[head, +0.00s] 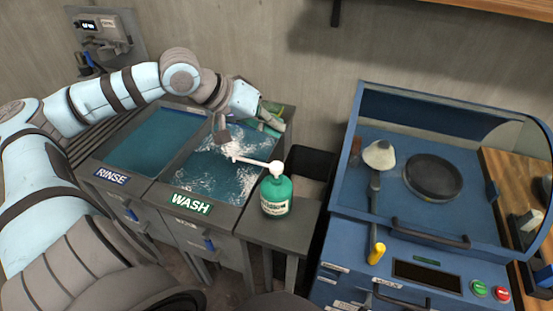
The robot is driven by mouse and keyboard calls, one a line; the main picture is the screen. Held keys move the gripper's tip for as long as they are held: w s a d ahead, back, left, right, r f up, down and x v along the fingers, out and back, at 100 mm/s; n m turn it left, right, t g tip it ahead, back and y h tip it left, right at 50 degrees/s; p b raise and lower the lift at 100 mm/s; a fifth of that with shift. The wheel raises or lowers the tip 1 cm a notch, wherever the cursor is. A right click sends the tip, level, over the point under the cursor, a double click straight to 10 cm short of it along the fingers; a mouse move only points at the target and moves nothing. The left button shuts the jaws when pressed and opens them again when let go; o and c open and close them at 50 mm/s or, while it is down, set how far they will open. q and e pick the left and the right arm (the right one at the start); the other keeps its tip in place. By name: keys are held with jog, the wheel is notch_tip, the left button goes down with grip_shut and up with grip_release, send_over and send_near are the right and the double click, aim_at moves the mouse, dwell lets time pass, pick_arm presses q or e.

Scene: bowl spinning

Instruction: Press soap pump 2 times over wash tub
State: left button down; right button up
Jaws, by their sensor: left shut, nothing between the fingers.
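A green soap bottle with a white pump (276,190) stands upright on a small dark stand at the right side of the wash tub. Its long white spout (252,162) points left over the tub. The wash tub (205,185) holds blue water with white foam and has a green WASH label. My left gripper (222,138) is shut and empty, over the wash tub's far part, up and left of the pump head and apart from it. My right gripper is not in view.
The rinse tub (150,142) lies left of the wash tub. A blue machine (400,225) with a clear cover, round dark plate and yellow-handled lever (376,225) stands to the right. A green item (272,109) sits at the tub's back corner, partly hidden by my arm.

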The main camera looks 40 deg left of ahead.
aim_at(274, 163)
pick_arm(q)
jog(key=shift+r, duration=0.9)
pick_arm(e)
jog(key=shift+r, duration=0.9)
pick_arm(q)
jog(key=shift+f, duration=0.1)
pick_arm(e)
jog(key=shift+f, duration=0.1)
pick_arm(q)
notch_tip(274, 163, down, 9)
jog(key=b, duration=0.8)
jog(key=shift+b, duration=0.35)
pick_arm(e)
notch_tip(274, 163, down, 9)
pick_arm(q)
jog(key=shift+f+b, duration=0.25)
jog(key=shift+b, duration=0.2)
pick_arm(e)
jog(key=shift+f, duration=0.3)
